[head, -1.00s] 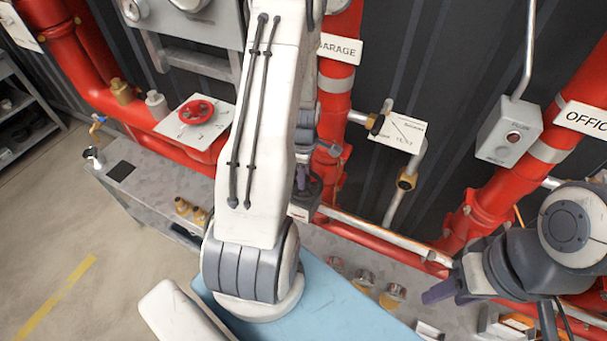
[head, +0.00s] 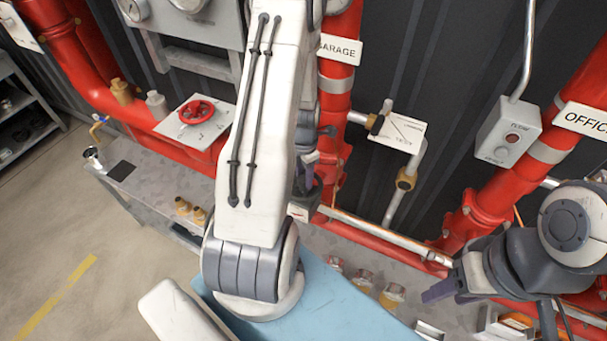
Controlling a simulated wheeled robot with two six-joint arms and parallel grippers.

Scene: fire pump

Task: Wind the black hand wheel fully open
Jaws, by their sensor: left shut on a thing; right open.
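My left arm crosses the middle of the head view and hides much of what is behind it. My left gripper (head: 312,188) shows only in part beside the forearm, in front of the red GARAGE pipe. It is shut on a dark part there, seemingly the black hand wheel (head: 302,190), which is mostly hidden, so its turn cannot be read. My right gripper (head: 440,291) is at the lower right, open and empty, apart from the pipes and above the grey bench.
A red hand wheel (head: 196,112) sits on a white plate at left. A grey switch box (head: 508,132) hangs between the GARAGE and OFFICE pipes. Brass fittings (head: 392,294) stand on the grey bench (head: 140,185). Open floor lies at left.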

